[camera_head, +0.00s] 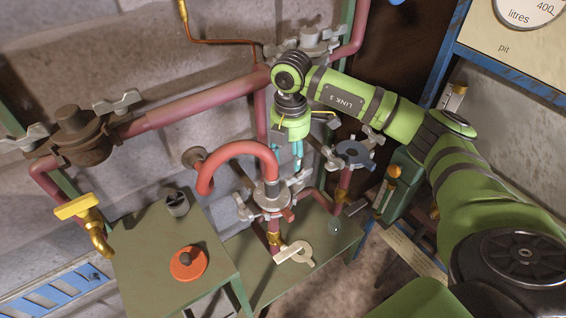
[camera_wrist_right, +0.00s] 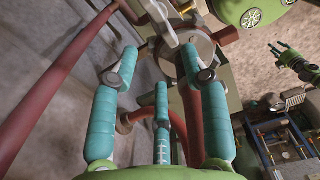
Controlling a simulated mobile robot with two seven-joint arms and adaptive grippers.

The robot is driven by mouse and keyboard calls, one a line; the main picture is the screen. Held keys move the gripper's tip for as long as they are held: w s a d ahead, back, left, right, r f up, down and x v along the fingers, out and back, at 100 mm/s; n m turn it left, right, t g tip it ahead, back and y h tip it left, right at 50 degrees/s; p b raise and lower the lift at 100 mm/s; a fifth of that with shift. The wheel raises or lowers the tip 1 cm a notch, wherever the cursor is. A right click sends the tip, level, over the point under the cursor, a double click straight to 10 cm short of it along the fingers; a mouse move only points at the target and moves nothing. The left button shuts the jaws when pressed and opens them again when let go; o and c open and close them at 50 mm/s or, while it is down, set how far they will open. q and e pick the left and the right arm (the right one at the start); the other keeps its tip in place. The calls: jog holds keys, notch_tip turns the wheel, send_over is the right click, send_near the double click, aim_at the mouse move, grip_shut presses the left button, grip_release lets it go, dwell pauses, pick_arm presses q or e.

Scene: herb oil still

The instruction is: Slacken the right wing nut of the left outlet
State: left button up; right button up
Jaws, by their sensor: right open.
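The nearest flange to my right gripper (camera_head: 297,163) is the middle one (camera_head: 270,197), at the lower end of a curved red pipe (camera_head: 243,150). It has grey wing nuts on both sides. Its right wing nut (camera_head: 300,179) is just below my teal fingertips, and I cannot tell if they touch. A brown flange (camera_head: 80,135) with two large wing nuts is at the far left. My right gripper is open in the wrist view (camera_wrist_right: 160,62), with nothing visibly held and a round flange (camera_wrist_right: 203,52) beyond its fingers. A small green gripper (camera_wrist_right: 290,60), apparently my left, is at the right there.
A dark flange (camera_head: 355,154) with wing nuts stands close on the right. A cream-handled tap (camera_head: 294,252) is below the middle flange, above a green bench (camera_head: 250,268). A yellow-handled tap (camera_head: 80,207) and a bench with an orange disc (camera_head: 188,263) are at the left.

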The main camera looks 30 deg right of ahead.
aim_at(291, 176)
jog(key=f, duration=0.1)
jog(key=f+p, duration=0.1)
jog(key=f, duration=0.1)
jog(key=s+f+p, duration=0.1)
jog(key=f, duration=0.1)
jog(key=shift+f, duration=0.2)
jog(key=shift+w+f, duration=0.2)
jog(key=shift+f, duration=0.3)
jog(key=shift+s, duration=0.1)
grip_shut()
